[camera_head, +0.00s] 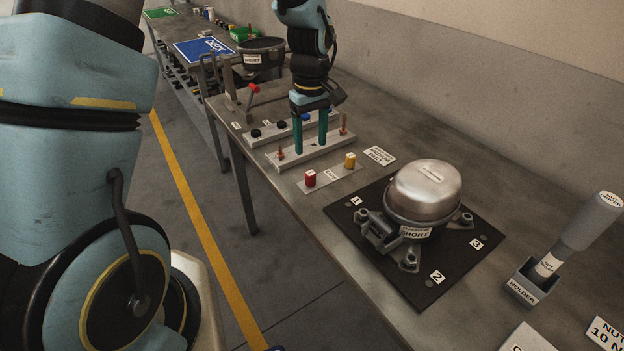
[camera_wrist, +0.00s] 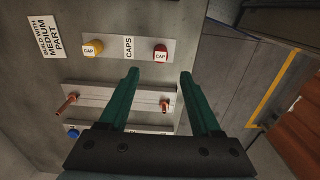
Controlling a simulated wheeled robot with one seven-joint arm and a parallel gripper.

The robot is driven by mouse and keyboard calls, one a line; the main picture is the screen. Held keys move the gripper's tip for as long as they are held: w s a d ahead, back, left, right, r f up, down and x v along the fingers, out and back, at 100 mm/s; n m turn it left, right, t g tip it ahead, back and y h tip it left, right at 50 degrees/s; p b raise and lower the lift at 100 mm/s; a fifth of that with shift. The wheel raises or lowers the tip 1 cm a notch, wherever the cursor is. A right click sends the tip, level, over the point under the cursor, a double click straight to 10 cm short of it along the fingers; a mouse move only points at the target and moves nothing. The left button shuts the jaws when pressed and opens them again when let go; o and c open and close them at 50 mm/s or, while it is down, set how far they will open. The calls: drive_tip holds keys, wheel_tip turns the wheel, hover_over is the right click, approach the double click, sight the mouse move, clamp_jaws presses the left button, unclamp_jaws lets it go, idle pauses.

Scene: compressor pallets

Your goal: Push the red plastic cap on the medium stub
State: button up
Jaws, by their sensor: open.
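The red cap (camera_head: 310,178) stands on the caps plate (camera_head: 329,181), at its left end. It also shows in the wrist view (camera_wrist: 160,53), just beyond the fingertips. A bar (camera_head: 310,157) behind it carries copper stubs, one at the left end (camera_head: 280,153) and one at the right (camera_head: 343,126). No readable label shows which is the medium stub. My gripper (camera_head: 311,147) is open and empty, pointing down over the bar. In the wrist view, one copper stub (camera_wrist: 165,103) shows between the fingers (camera_wrist: 159,73), and the other (camera_wrist: 67,106) lies left of them.
A yellow cap (camera_head: 350,161) shares the caps plate. A compressor (camera_head: 424,193) labelled SHORT stands on a black mat (camera_head: 353,222). A tool (camera_head: 573,235) stands in a holder at the right. Another bar with dark and blue pieces lies behind the stubs. A wall borders the table.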

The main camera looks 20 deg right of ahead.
sight(311, 173)
wheel_tip(311, 173, down, 9)
drive_tip(key=b, duration=0.6)
idle(1.2)
clamp_jaws()
idle(0.3)
drive_tip(key=shift+r, duration=0.1)
idle(0.9)
drive_tip(key=shift+r+p, duration=2.25)
drive_tip(key=shift+r, duration=0.7)
